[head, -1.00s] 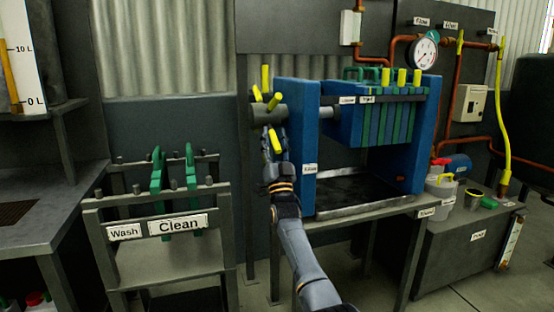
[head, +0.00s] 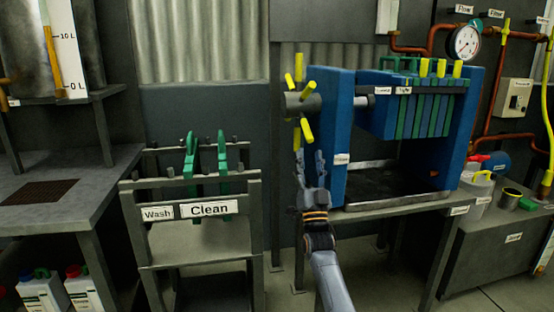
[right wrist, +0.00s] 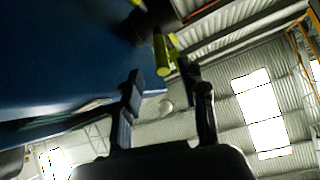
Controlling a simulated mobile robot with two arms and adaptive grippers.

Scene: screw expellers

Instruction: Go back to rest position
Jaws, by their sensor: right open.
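My right gripper (head: 309,166) is open and empty in the head view, pointing up just left of the blue press frame (head: 335,140). Its fingertips are a little below the yellow-handled spindle wheel (head: 303,104). In the right wrist view the two fingers (right wrist: 165,90) stand apart with nothing between them. A yellow handle (right wrist: 161,56) and the blue frame (right wrist: 70,60) show beyond them, and I cannot tell the exact gap. My left gripper is in neither view.
A rack with a Clean sign (head: 209,208) holds green plates (head: 190,155) at left of the arm. A grey bench (head: 60,190) stands at far left, with white canisters (head: 82,290) below. A white jug (head: 477,190) stands right of the press.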

